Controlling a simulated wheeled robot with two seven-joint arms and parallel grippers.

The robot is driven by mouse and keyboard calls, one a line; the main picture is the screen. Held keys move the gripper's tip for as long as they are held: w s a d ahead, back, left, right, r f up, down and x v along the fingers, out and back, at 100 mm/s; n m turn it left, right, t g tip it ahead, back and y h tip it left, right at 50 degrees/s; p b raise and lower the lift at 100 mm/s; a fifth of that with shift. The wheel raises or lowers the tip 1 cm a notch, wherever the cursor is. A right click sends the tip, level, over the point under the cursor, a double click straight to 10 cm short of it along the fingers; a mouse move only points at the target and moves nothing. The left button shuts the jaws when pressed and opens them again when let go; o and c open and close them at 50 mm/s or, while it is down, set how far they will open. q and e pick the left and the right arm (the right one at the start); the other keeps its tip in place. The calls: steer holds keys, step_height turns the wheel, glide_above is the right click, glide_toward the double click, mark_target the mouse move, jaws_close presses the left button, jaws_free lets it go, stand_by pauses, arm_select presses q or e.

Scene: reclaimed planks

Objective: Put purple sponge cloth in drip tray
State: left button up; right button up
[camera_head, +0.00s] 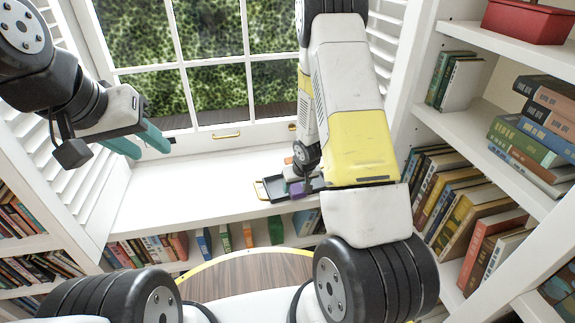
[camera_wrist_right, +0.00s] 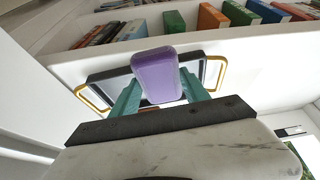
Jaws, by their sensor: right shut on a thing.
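The purple sponge cloth (camera_wrist_right: 157,76) is a rounded block between the teal fingers of my right gripper (camera_wrist_right: 160,96), which is shut on it. In the head view the cloth (camera_head: 298,189) shows as a small purple patch below my right arm, at the right part of the tray. The dark drip tray (camera_head: 275,187) with gold handles lies on the white window ledge. In the right wrist view the tray (camera_wrist_right: 108,74) shows behind the cloth; I cannot tell whether they touch. My left gripper (camera_head: 140,142) is open and empty, above the ledge's left end.
The white window ledge (camera_head: 190,185) is clear left of the tray. Books stand on shelves below it and on the right-hand bookcase (camera_head: 465,125). A red box (camera_head: 527,20) sits on the upper right shelf. The window (camera_head: 200,80) closes off the back.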

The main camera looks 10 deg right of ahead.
steer(key=w, duration=0.2)
steer(key=w+d, duration=0.1)
steer(key=w, duration=0.4)
steer(key=shift+w+d+f, duration=0.25)
steer(key=shift+d+f, duration=0.1)
steer(key=shift+f, duration=1.75)
steer(key=shift+f, duration=0.15)
steer(key=o, duration=1.3)
